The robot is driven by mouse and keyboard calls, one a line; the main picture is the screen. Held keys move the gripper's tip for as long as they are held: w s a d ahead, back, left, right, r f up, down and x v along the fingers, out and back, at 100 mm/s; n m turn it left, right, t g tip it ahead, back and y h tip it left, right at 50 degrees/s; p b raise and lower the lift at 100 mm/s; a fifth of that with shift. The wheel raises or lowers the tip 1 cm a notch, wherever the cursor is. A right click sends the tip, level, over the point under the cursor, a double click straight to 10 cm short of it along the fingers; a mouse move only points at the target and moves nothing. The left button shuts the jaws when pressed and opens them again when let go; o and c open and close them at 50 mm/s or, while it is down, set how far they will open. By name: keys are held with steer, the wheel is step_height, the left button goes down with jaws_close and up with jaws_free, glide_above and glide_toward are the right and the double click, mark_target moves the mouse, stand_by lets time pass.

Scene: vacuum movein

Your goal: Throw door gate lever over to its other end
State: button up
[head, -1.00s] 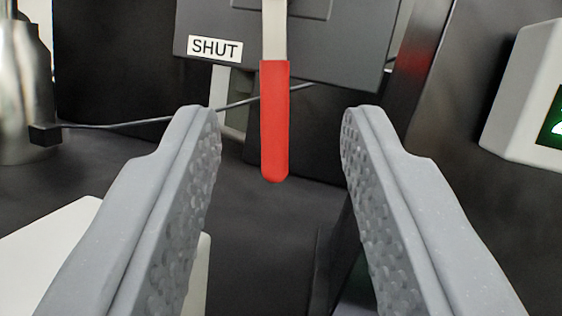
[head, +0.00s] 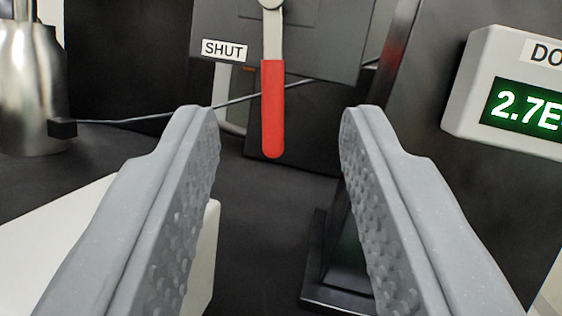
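The gate lever (head: 273,108) has a red grip on a light metal arm and hangs straight down from a round pivot at the top of the view. It is mounted on a dark grey panel (head: 325,40) with a white label reading SHUT (head: 224,50) to the left of the lever. My gripper (head: 280,118) is open and empty. Its two grey fingers stand wide, and the red grip appears between them, beyond the fingertips, with no visible contact. The upper part of the panel is cut off.
A metal cylinder (head: 30,85) with a cable (head: 135,123) is at the left. A white block (head: 60,235) lies lower left. Dark floor is clear between the fingers.

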mark_target(276, 113)
steer(key=shift+r, duration=0.2)
jaws_close()
steer(key=s+d+r+n+g+y+p, duration=0.2)
steer(key=s+d+n+g+y+p, duration=0.25)
steer(key=p, duration=1.25)
steer(key=shift+m+g, duration=0.75)
steer(key=shift+g, duration=0.1)
steer(key=b+x, duration=0.1)
steer(key=x, duration=0.3)
steer(key=d+b+x, duration=0.1)
steer(key=x, duration=0.4)
steer(key=f+b+x, duration=0.1)
steer(key=x, duration=0.3)
steer(key=shift+w+d, duration=0.1)
steer(key=shift+w, duration=0.3)
